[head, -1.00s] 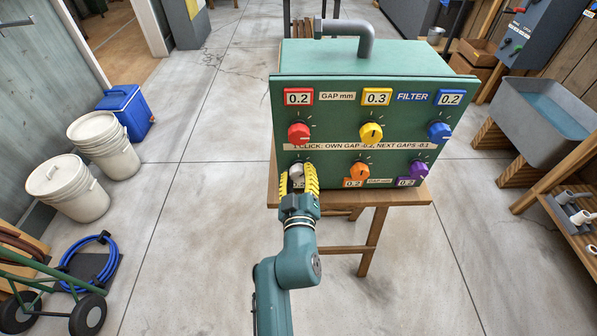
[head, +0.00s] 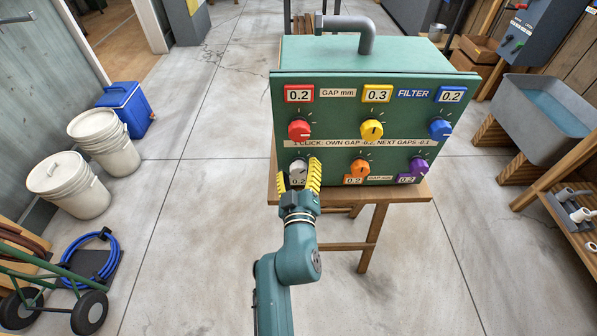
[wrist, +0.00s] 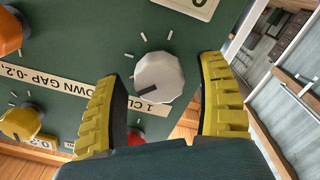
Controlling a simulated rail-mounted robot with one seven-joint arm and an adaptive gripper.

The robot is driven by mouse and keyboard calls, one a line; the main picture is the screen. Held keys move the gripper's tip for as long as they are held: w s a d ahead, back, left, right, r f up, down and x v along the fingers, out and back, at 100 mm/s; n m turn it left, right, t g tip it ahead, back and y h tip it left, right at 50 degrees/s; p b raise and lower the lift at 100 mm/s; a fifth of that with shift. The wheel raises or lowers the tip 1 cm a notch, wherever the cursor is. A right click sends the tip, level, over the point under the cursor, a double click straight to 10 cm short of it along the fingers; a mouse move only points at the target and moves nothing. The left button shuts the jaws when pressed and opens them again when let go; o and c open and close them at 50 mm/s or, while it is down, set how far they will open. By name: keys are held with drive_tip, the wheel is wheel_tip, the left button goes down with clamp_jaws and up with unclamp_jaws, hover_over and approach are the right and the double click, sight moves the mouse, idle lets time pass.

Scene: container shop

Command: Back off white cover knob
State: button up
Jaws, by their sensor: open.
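The white knob (head: 298,172) sits at the lower left of the green panel (head: 345,110). In the wrist view the white knob (wrist: 159,77) has a dark pointer mark and pale ticks around it. My gripper (head: 297,178) is open, with its yellow-padded fingers on either side of the knob in the head view. In the wrist view my open gripper (wrist: 166,105) has clear gaps between each finger and the knob.
A red knob (head: 299,130) is above the white one, with a yellow knob (head: 371,131) and blue knob (head: 440,129) to its right. An orange knob (head: 360,169) and purple knob (head: 419,168) share the lower row. The panel stands on a wooden table (head: 400,193).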

drive_tip(key=s, duration=1.2)
drive_tip(key=shift+d, duration=0.1)
drive_tip(key=d+r+m+t+h+p, duration=0.1)
drive_tip(key=d+r+m+t+p, duration=0.15)
drive_tip(key=r, duration=1.15)
drive_tip(key=d+r+m+t+h+p, duration=0.15)
drive_tip(key=d+r+p, duration=0.25)
drive_tip(key=r, duration=0.9)
drive_tip(key=s+r+m+y+p, duration=0.1)
drive_tip(key=s+r+m, duration=0.2)
drive_tip(key=s+r, duration=0.9)
wheel_tip(320, 180, up, 37)
drive_tip(key=w+p, duration=0.2)
drive_tip(key=p, duration=3.6)
drive_tip(key=shift+r+y, duration=0.2)
drive_tip(key=shift+y, duration=0.15)
